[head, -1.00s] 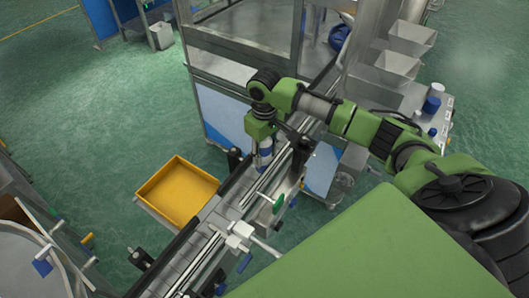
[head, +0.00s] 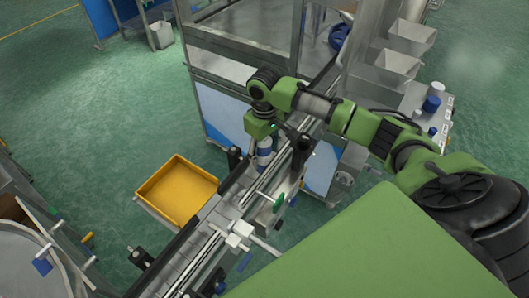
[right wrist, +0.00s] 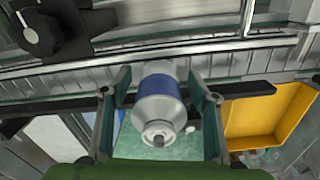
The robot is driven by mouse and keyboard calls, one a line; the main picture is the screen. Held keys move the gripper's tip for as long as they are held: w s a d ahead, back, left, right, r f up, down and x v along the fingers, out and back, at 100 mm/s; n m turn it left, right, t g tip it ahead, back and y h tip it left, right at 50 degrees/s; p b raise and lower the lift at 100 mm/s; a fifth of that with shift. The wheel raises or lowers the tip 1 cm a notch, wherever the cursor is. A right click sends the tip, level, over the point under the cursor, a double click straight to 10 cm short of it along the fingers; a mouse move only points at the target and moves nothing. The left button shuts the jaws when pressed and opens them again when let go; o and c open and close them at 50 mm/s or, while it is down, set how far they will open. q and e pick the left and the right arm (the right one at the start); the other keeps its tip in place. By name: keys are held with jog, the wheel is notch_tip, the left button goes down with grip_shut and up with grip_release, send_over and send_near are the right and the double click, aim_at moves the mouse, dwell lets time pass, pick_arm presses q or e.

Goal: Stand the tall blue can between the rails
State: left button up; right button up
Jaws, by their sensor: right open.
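The tall blue can (head: 264,153) is at the conveyor, under my right gripper in the head view. In the right wrist view, the can (right wrist: 160,95) has a blue band, a pale shoulder and a small valve on top facing the camera. My right gripper (right wrist: 161,90) is open, with one finger on each side of the can and gaps visible beside it. The rails (head: 262,185) run diagonally along the conveyor. The can appears upright at the rails; its base is hidden, so I cannot tell its exact seating. My left gripper is not in view.
A yellow tray (head: 177,190) lies left of the conveyor, and also shows in the right wrist view (right wrist: 262,118). Black clamp knobs (head: 302,145) and a green handle (head: 279,202) stand along the conveyor. A metal machine cabinet (head: 235,75) stands behind.

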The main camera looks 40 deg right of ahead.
notch_tip(320, 180, up, 12)
jog(key=shift+f, duration=0.2)
dwell(0.5)
